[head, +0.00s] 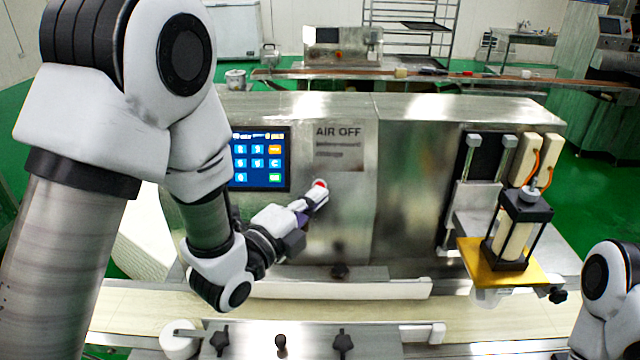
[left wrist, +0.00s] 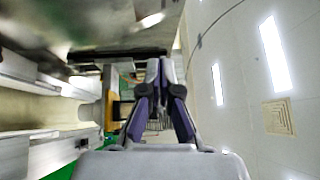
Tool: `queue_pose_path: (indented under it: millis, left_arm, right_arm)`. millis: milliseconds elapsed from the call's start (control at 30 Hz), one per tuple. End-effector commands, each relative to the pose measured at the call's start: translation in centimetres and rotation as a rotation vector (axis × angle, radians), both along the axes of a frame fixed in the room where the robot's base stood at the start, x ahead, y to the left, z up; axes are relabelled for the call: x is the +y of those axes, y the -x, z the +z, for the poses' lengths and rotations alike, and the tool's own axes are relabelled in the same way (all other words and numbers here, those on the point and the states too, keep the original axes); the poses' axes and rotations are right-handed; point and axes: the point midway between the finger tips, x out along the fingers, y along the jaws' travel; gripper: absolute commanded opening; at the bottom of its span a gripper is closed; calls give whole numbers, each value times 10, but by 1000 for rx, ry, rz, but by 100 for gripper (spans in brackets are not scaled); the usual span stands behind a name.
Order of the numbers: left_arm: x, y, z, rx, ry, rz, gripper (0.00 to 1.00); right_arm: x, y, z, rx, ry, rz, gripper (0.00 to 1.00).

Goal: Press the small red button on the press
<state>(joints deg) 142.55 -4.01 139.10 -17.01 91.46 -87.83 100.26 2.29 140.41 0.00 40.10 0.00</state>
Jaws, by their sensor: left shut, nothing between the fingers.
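The small red button (head: 320,184) is on the front metal panel of the press (head: 345,225), below the "AIR OFF" label and right of the blue touch screen. My left gripper (head: 318,194) is shut and empty, with its fingertips right at the button and covering its lower part. I cannot tell whether the fingertips touch it. In the left wrist view my left gripper's fingers (left wrist: 158,75) are together with nothing between them, and the button is not visible there. My right gripper is not in view; only part of my right arm shows at the lower right.
A blue touch screen (head: 260,158) is close beside my left arm. A conveyor belt (head: 490,318) runs along the front of the press. A black-framed press unit on a yellow plate (head: 478,268) stands at the right. Racks and machines stand behind.

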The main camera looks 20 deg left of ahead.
Motion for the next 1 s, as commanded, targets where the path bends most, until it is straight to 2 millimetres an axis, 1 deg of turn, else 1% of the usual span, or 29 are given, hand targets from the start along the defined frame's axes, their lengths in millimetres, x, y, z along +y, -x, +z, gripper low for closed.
queue_pose_path:
  millis: [167,267,567,600,700,833,1000]
  left_arm:
    - [2,-5,-4,3,2,1,0]
    - [4,-14,-9,3,2,0,0]
    - [16,-52,-29,4,3,2,0]
    - [17,-57,-33,2,3,2,0]
    - [20,-67,-38,2,3,1,0]
    - [21,-74,-41,3,2,1,0]
    - [22,-76,-40,4,2,1,0]
  right_arm:
    - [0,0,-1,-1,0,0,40]
    - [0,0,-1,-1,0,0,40]
    - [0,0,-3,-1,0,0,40]
    - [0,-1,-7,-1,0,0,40]
    - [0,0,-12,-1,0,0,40]
    - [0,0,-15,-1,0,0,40]
    - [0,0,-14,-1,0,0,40]
